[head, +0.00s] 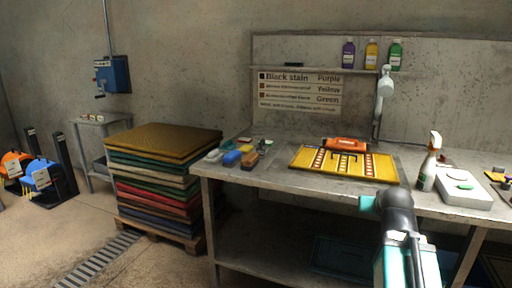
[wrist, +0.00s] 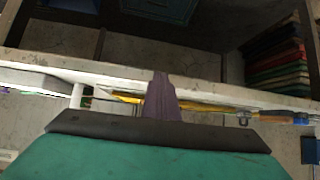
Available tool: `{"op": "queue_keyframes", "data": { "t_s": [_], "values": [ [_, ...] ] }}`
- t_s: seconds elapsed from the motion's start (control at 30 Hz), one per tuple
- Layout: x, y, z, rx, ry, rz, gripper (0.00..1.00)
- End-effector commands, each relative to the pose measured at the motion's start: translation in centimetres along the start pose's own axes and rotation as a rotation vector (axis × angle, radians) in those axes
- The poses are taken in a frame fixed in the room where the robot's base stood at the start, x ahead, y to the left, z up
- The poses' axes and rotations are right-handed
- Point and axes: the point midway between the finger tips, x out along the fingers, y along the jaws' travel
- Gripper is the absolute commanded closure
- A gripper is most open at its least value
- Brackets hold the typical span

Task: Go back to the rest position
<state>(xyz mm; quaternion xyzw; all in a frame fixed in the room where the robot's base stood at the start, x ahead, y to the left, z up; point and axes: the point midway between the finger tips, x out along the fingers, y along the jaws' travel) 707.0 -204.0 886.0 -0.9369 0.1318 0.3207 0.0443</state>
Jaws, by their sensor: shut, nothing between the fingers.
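My gripper (wrist: 161,84) shows in the wrist view as dark, purplish fingers closed together, with nothing between them. It points toward the table edge, and the fingers overlap that edge in the picture. In the head view my arm rises from the bottom right in front of the table, and its fingers cannot be made out there. The yellow patterned rug (head: 378,169) lies flat on the metal table (head: 268,176). An orange tool (head: 345,144) lies at the rug's far edge. A thin strip of yellow also shows in the wrist view (wrist: 205,107).
A spray bottle (head: 428,165) and a white box (head: 463,188) stand right of the rug. Brushes and sponges (head: 233,158) lie at the table's left end. A rug stack (head: 160,180) stands left of the table. Purple, yellow and green bottles (head: 371,55) stand on the shelf.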

Motion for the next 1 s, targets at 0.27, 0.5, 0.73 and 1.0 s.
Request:
{"op": "queue_keyframes", "data": {
  "t_s": [0.27, 0.5, 0.73, 1.0],
  "values": [
    [5.1, -2.9, 6.9, -0.027, -0.126, -0.033, 1.0],
    [8.6, -5.1, 13.2, -0.051, -0.233, -0.055, 1.0],
    [11.3, -7.0, 19.7, -0.075, -0.337, -0.073, 1.0],
    [13.5, -8.8, 27.7, -0.107, -0.462, -0.09, 1.0]
  ]
}}
